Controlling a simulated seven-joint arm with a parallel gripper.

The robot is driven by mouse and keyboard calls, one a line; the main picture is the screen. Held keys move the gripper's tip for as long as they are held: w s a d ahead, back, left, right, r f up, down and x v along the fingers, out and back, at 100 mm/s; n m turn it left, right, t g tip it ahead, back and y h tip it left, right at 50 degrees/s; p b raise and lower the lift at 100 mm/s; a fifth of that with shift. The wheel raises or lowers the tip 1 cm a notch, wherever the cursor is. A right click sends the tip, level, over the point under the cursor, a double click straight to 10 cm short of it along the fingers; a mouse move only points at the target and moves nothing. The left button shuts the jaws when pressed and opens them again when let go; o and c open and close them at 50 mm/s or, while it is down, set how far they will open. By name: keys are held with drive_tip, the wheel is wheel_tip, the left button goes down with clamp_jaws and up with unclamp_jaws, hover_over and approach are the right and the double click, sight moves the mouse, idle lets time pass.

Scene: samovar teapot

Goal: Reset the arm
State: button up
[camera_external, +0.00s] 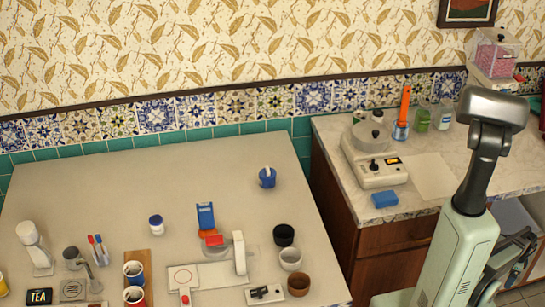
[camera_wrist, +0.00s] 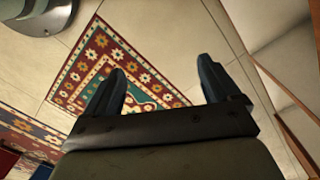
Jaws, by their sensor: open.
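My gripper (camera_wrist: 161,72) shows in the wrist view with its two dark fingers spread wide apart and nothing between them. It faces the tiled floor (camera_wrist: 195,30) and a red and green patterned rug (camera_wrist: 100,68). In the external view my arm stands at the right, in front of the marble-topped counter. Dark parts show low at the right edge there, but I cannot clearly make out the fingers.
The pale table (camera_external: 90,190) at left holds several small items, including a blue jar (camera_external: 267,178) and a black cup (camera_external: 284,235). The counter (camera_external: 335,140) carries a white appliance (camera_external: 380,172) and a blue block (camera_external: 385,200). A wooden edge (camera_wrist: 285,95) lies right of my gripper.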

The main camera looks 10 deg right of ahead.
drive_tip(key=s+a+f+n+g+y, duration=0.15)
drive_tip(key=a+f+n, duration=0.35)
drive_tip(key=a, duration=0.9)
drive_tip(key=a+f+n+g+y, duration=0.15)
drive_tip(key=a+f, duration=0.45)
drive_tip(key=a, duration=0.7)
drive_tip(key=s+a+r+n+g+h, duration=0.1)
drive_tip(key=s+a+r+n, duration=0.1)
drive_tip(key=a+n, duration=0.7)
drive_tip(key=s+a+r+n+g+h, duration=0.2)
drive_tip(key=a+n, duration=0.6)
drive_tip(key=a, duration=0.6)
drive_tip(key=shift+s+a+n+g, duration=0.25)
drive_tip(key=shift+s+n+g, duration=0.1)
drive_tip(key=shift+s, duration=0.25)
